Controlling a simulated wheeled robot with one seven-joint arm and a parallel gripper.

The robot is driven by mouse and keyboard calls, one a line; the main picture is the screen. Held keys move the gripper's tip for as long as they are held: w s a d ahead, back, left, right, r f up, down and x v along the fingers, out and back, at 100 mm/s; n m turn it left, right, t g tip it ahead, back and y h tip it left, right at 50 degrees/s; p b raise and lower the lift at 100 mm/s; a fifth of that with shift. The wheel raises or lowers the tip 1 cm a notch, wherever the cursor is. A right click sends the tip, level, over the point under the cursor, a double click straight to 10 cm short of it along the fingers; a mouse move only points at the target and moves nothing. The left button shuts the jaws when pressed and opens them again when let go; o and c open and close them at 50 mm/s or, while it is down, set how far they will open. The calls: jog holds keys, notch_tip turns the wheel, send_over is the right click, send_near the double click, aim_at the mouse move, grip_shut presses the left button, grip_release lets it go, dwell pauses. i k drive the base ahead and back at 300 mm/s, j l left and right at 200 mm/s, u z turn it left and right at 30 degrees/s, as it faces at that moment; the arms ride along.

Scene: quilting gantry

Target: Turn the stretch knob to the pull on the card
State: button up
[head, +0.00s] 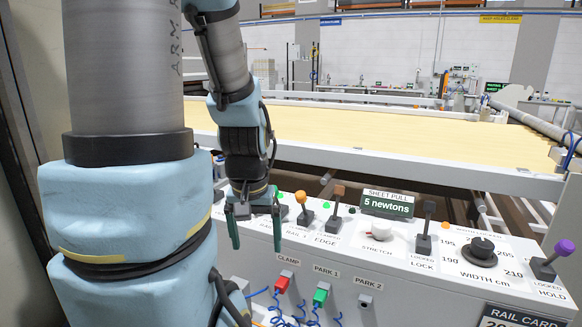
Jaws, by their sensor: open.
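The stretch knob (380,231) is white and round, on the sloping grey panel right of centre, above the label STRETCH. The green display (386,204) behind it reads SHEET PULL, 5 newtons. The rail card (516,318) is at the bottom right; its lower part is cut off and I cannot read a pull on it. My gripper (256,232) hangs over the panel's left end, its two green fingers apart and pointing down. It is open and empty, well left of the knob.
Right of the knob are a black lock lever (426,229), a black width dial (481,251) and a purple-topped lever (552,259). Red (283,282) and green (321,294) plugs sit on the front.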

aim_at(381, 229)
jog(key=k+l+u, duration=0.1)
jog(key=l+u, duration=0.25)
jog(key=k+l+u, duration=0.1)
jog(key=u, duration=0.25)
jog(key=k+l+u, duration=0.15)
jog(key=u, duration=0.25)
jog(key=k, duration=0.05)
